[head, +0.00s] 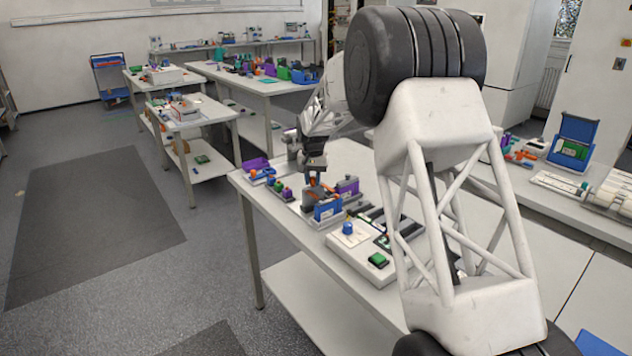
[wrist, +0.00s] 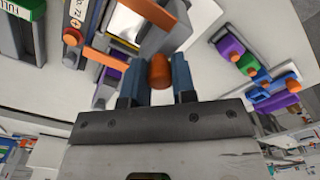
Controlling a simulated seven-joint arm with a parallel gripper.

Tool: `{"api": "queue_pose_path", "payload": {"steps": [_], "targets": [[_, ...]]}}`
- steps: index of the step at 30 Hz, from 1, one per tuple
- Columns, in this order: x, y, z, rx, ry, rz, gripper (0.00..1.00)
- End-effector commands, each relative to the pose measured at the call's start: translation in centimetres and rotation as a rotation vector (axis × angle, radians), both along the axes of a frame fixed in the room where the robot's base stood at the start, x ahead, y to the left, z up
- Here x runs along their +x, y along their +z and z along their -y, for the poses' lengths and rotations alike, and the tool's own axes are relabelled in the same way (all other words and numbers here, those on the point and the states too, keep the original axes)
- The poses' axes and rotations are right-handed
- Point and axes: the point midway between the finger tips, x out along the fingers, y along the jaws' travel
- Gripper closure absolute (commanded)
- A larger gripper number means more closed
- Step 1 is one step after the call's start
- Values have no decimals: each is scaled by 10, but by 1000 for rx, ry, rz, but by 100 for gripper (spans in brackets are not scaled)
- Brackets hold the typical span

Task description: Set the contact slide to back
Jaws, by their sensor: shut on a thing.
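My gripper (wrist: 158,86) points down over the cycler on the table. In the wrist view its two blue-grey fingers stand on either side of a rounded orange knob (wrist: 159,70) and are shut on it. The knob appears to be the handle of the contact slide; the slide's track and its front and back ends are hidden or too small to tell. In the head view my gripper (head: 314,172) is over the grey and blue fixture (head: 326,210), and a little orange shows just under it.
A flat orange bar (wrist: 106,57) lies left of the fingers. Purple, green and orange parts (wrist: 240,58) stand to the right. In the head view a white control box (head: 352,250) with a blue knob and green button is nearer on the table, and a purple block (head: 347,186) stands beside the fixture.

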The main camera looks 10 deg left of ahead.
Motion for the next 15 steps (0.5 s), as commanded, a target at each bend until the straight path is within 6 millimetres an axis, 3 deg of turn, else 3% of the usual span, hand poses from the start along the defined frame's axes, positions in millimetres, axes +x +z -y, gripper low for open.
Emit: {"api": "queue_pose_path", "payload": {"steps": [6,15], "targets": [[21,0,-22,0,0,2,100],[25,0,-26,2,1,3,100]]}}
